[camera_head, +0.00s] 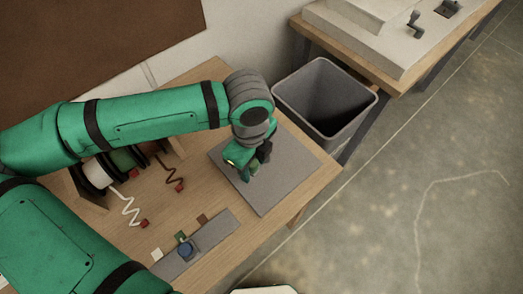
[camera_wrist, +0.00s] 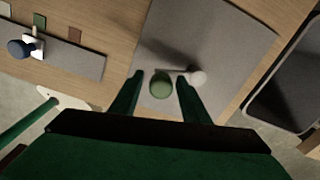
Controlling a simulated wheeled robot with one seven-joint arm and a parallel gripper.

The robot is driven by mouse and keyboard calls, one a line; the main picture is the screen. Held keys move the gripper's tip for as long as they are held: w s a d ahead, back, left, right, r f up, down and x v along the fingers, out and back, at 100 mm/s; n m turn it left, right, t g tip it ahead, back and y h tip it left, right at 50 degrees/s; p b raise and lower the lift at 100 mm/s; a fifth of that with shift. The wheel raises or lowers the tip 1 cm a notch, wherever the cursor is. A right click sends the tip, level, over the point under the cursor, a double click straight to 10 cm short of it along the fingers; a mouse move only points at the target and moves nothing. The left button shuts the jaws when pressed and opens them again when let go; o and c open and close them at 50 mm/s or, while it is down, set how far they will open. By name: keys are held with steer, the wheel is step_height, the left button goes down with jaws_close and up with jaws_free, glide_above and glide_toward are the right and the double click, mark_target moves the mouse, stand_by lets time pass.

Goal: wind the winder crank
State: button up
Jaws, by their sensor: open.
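My gripper (camera_head: 249,170) points down over a grey square mat (camera_head: 283,172) on the wooden table. In the wrist view its two green fingers (camera_wrist: 160,77) are apart. A round green piece (camera_wrist: 160,87) shows between the fingertips; I cannot tell whether they touch it. A thin bar runs right from near this piece to a pale round knob (camera_wrist: 197,78), just outside the right finger. The green piece, bar and knob look like the winder crank. In the head view my gripper mostly hides them.
A grey strip (camera_head: 215,237) with a blue knob (camera_head: 187,249) and coloured tags lies at the table's front. Spools with a white coiled wire (camera_head: 130,208) and a brown one (camera_head: 170,172) stand left. A grey bin (camera_head: 325,97) stands beyond the table's right edge.

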steer(key=shift+r, duration=0.1)
steer(key=shift+r, duration=2.45)
steer(key=shift+r, duration=0.1)
step_height(320, 180, up, 11)
steer(key=shift+f, duration=0.2)
